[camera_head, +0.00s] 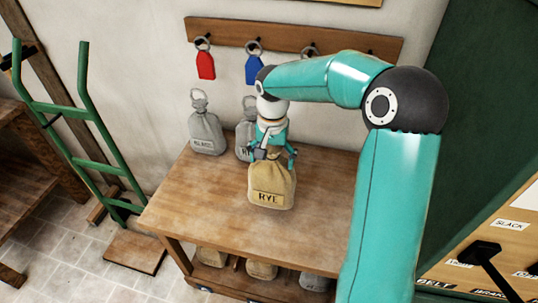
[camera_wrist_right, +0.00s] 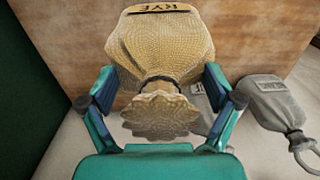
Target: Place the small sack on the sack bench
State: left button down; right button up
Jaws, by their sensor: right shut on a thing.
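The small sack (camera_head: 271,186) is tan, tied at the neck and marked RYE. In the head view it is upright at the middle of the wooden sack bench (camera_head: 192,187); I cannot tell if its base touches the top. My right gripper (camera_head: 273,148) is shut on the sack's neck from behind and above. In the right wrist view the sack (camera_wrist_right: 160,50) hangs between the two fingers of the right gripper (camera_wrist_right: 162,85), its gathered top towards me. My left gripper is not in view.
Grey sacks (camera_head: 206,132) stand at the bench's back left, one close behind my right gripper. More sacks (camera_head: 261,270) sit on the shelf below. A green hand truck (camera_head: 84,120) stands left. Red (camera_head: 205,66) and blue tags hang on the wall rail. The bench's front left is clear.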

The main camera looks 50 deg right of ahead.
aim_at(272, 147)
jog(key=shift+f, duration=1.85)
jog(key=o, duration=1.5)
jog(key=shift+f, duration=0.1)
jog(key=shift+o, duration=0.2)
notch_tip(272, 147, up, 12)
jog(key=shift+r, duration=0.1)
